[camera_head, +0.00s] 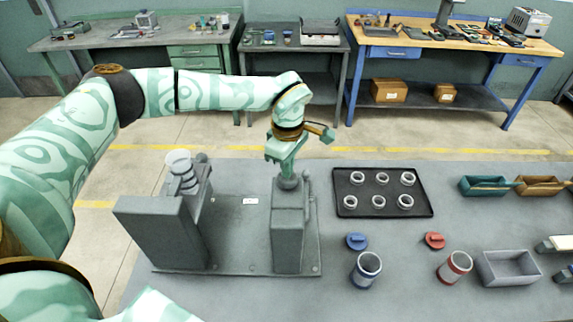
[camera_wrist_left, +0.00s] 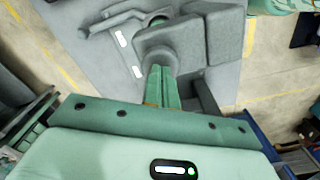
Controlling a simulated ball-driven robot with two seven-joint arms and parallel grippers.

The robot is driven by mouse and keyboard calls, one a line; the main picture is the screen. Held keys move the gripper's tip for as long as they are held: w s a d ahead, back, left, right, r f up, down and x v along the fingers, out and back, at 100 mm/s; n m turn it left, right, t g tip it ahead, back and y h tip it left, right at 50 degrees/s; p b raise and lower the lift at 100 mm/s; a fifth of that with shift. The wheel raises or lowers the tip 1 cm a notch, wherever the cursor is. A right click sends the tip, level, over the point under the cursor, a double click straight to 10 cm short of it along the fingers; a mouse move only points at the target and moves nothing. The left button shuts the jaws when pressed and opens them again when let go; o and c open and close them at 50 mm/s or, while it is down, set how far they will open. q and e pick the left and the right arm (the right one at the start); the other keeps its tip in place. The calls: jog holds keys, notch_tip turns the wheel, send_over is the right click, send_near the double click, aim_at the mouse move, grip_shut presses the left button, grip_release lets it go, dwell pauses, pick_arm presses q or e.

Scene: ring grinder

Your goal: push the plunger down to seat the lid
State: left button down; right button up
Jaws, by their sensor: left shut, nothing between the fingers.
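The plunger (camera_head: 288,184) is a grey round knob on top of the grey upright housing (camera_head: 289,235) on the machine's base plate. My left gripper (camera_head: 286,171) is shut and empty, pointing down right over the plunger; I cannot tell if it touches. In the left wrist view the shut fingers (camera_wrist_left: 159,78) reach down beside the grey round knob (camera_wrist_left: 163,50). No lid is visible under the plunger. A blue lid (camera_head: 356,241) and a red lid (camera_head: 434,240) lie on the table, each behind an open cup of its own colour. My right gripper is not in view.
To the right are a black tray (camera_head: 365,208) of metal rings, the blue cup (camera_head: 366,270), the red cup (camera_head: 455,267) and a grey bin (camera_head: 509,269). Workbenches stand behind.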

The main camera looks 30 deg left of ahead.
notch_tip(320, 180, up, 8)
jog(key=p, duration=0.8)
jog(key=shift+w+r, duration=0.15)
dwell(0.4)
